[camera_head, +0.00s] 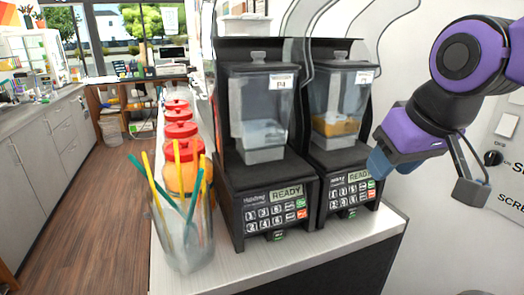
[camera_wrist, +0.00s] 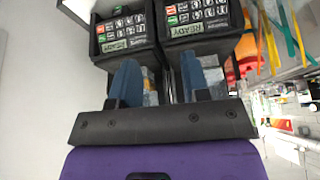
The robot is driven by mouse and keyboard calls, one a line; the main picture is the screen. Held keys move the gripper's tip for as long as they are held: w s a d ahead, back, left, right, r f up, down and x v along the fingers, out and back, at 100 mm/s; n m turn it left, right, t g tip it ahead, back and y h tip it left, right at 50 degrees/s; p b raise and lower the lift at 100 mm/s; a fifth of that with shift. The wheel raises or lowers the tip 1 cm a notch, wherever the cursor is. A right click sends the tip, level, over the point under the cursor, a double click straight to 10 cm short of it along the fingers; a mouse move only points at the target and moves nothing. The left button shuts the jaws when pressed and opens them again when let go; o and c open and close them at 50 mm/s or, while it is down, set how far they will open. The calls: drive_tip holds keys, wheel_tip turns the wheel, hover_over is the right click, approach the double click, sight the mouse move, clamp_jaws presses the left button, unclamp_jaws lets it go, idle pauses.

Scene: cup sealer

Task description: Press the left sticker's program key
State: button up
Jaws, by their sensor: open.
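Two black blenders stand side by side on the counter. The left blender (camera_head: 265,185) has a white sticker (camera_head: 281,81) on its clear jar; it seems to read P4. Its keypad (camera_head: 276,216) has several numbered keys, green and red keys and a READY display. The right blender (camera_head: 340,160) has a similar keypad (camera_head: 350,194) and a sticker (camera_head: 364,77) too small to read. In the wrist view, upside down, the left blender's keypad (camera_wrist: 197,13) is at right and the right one's (camera_wrist: 122,32) at left. My gripper (camera_head: 383,163) is open and empty, its blue fingers (camera_wrist: 157,65) apart, right of the right blender.
A clear cup of coloured straws (camera_head: 182,235) stands left of the left blender. Red-lidded jars (camera_head: 180,131) line the counter behind it. The counter (camera_head: 330,240) is bare in front of the blenders. A white wall with a panel is at right.

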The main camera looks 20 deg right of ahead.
drive_tip(key=shift+c, duration=0.2)
clamp_jaws()
idle(1.7)
